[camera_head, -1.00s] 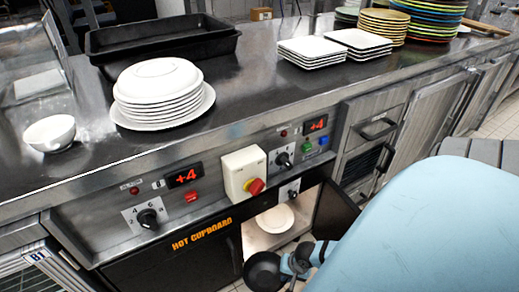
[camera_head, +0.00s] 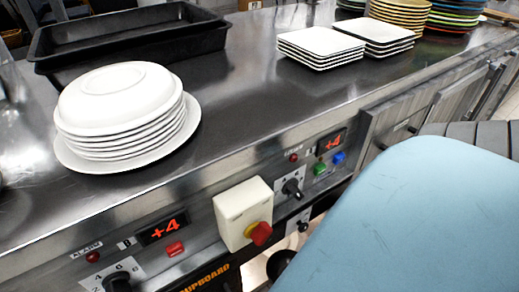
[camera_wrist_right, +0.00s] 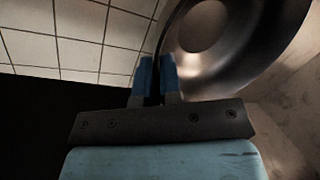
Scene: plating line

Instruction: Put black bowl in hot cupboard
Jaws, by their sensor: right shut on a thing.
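The black bowl (camera_wrist_right: 240,60) fills the upper right of the right wrist view, its rim between the blue fingertips of my right gripper (camera_wrist_right: 155,82). The gripper is shut on that rim. In the head view only a small dark part of the bowl (camera_head: 280,264) shows at the bottom edge, and my light blue arm hides the gripper. The hot cupboard (camera_head: 207,279) is under the counter; only its lettering and a sliver of its pale opening show at the bottom. Whether the bowl is inside the opening cannot be told. My left gripper is out of view.
The control panel with a white switch box (camera_head: 243,212) and red knob juts out above the opening. On the counter are a stack of white plates (camera_head: 125,118), a black tray (camera_head: 130,38), square plates (camera_head: 320,47) and coloured plates (camera_head: 430,18). Floor tiles (camera_wrist_right: 80,40) show in the wrist view.

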